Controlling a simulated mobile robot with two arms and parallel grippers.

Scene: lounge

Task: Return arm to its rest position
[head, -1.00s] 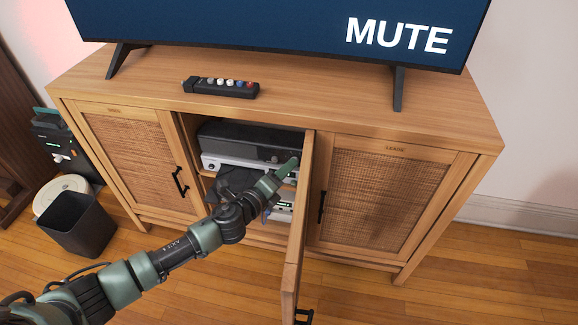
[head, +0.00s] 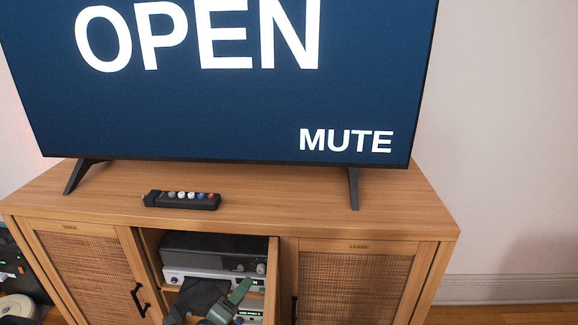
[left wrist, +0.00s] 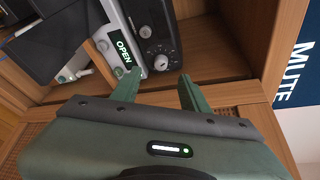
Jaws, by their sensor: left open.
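My left gripper (head: 238,292) is at the open middle bay of the wooden cabinet (head: 330,210), low in the head view. In the left wrist view its two green fingers (left wrist: 158,88) are apart with nothing between them. Beyond the fingertips are a black device with a knob (left wrist: 155,35) and a light device whose small display reads OPEN (left wrist: 124,50). The rest of my left arm is mostly cut off by the bottom of the head view. My right gripper is in neither view.
The middle door (head: 272,275) stands open just right of my gripper. A TV (head: 220,110) reading OPEN and MUTE stands on the cabinet top, with a black remote (head: 182,201) before it. A woven door (head: 355,288) is shut at the right. A dark sheet-like item (left wrist: 55,40) shows in the left wrist view.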

